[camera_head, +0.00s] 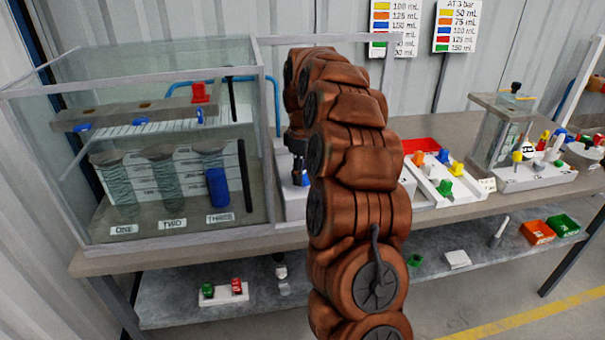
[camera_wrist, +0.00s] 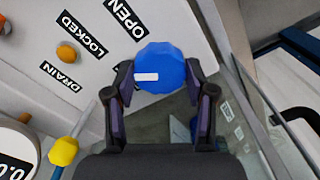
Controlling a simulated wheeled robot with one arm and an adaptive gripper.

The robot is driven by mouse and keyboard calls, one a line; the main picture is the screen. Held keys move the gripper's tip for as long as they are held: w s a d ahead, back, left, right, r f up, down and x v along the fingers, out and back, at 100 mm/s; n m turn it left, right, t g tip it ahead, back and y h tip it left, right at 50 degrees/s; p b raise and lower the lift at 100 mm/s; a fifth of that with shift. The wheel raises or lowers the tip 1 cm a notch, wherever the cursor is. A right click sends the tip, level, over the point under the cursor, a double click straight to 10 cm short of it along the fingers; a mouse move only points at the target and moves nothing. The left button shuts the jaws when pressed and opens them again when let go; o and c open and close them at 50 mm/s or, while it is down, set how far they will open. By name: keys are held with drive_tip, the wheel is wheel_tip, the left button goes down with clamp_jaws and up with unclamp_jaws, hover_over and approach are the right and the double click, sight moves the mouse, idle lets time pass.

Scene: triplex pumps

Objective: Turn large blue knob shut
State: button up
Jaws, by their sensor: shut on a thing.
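The large blue knob (camera_wrist: 160,68) fills the upper middle of the wrist view, a faceted knob with a white mark across its face. My gripper (camera_wrist: 160,82) has one finger on each side of it and is shut on it. In the head view the blue knob (camera_head: 301,178) shows small just under my gripper (camera_head: 297,158), partly hidden by my arm. Labels OPEN (camera_wrist: 124,17), LOCKED (camera_wrist: 82,34) and DRAIN (camera_wrist: 61,83) lie on the white panel to the knob's left.
A glass tank (camera_head: 262,150) with tubes marked ONE, TWO and THREE stands close on the left. An orange knob (camera_wrist: 67,53) and a yellow knob (camera_wrist: 63,151) are near in the wrist view. A white tray (camera_head: 440,180) with coloured parts lies right of my arm.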

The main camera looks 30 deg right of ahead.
drive_tip(key=n, duration=0.6)
drive_tip(key=shift+p, duration=0.3)
drive_tip(key=shift+n, duration=0.4)
drive_tip(key=o, duration=1.2)
drive_tip(key=shift+c, duration=0.2)
wheel_tip(320, 180, up, 12)
idle(0.6)
